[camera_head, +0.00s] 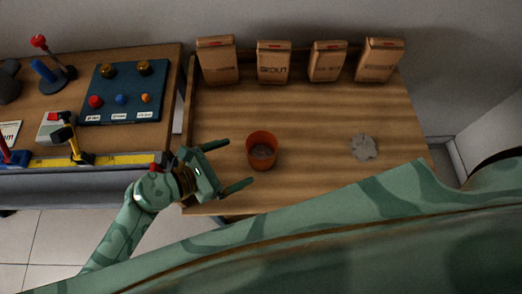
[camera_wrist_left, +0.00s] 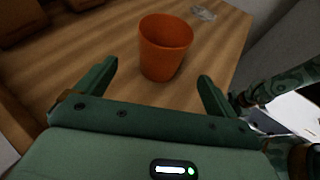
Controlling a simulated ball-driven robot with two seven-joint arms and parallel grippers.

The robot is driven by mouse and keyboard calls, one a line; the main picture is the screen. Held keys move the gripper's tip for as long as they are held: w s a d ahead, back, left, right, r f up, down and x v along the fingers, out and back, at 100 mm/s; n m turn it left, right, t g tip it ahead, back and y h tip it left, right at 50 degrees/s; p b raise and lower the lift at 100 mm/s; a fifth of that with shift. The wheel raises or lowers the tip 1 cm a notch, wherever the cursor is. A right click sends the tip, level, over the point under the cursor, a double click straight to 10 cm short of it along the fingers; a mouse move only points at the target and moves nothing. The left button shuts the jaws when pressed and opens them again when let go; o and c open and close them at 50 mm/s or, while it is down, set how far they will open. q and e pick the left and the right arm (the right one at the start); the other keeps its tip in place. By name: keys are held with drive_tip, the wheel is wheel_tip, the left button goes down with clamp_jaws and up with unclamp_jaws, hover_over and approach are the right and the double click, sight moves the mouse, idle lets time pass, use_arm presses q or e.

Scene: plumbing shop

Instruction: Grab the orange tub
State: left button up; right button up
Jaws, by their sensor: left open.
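My left gripper (camera_head: 229,164) is open and empty. Its two fingers point toward the tub, which lies just ahead of the gap between them and looks apart from both. In the left wrist view my open fingers (camera_wrist_left: 158,82) frame the tub from below. My right gripper does not show.
Several brown paper bags (camera_head: 274,64) stand along the table's back edge. A grey splat (camera_head: 364,147) lies right of the tub. At left, a second table holds a blue panel with knobs (camera_head: 125,92) and a yellow level (camera_head: 120,158). The wood between tub and bags is clear.

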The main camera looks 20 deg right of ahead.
sight(272, 147)
use_arm(q)
drive_tip(key=x, duration=0.4)
drive_tip(key=b+x, duration=0.2)
drive_tip(key=x, duration=0.3)
drive_tip(key=shift+d, duration=0.4)
drive_tip(key=shift+a, duration=0.1)
drive_tip(key=c, duration=1.1)
drive_tip(key=shift+r, duration=0.15)
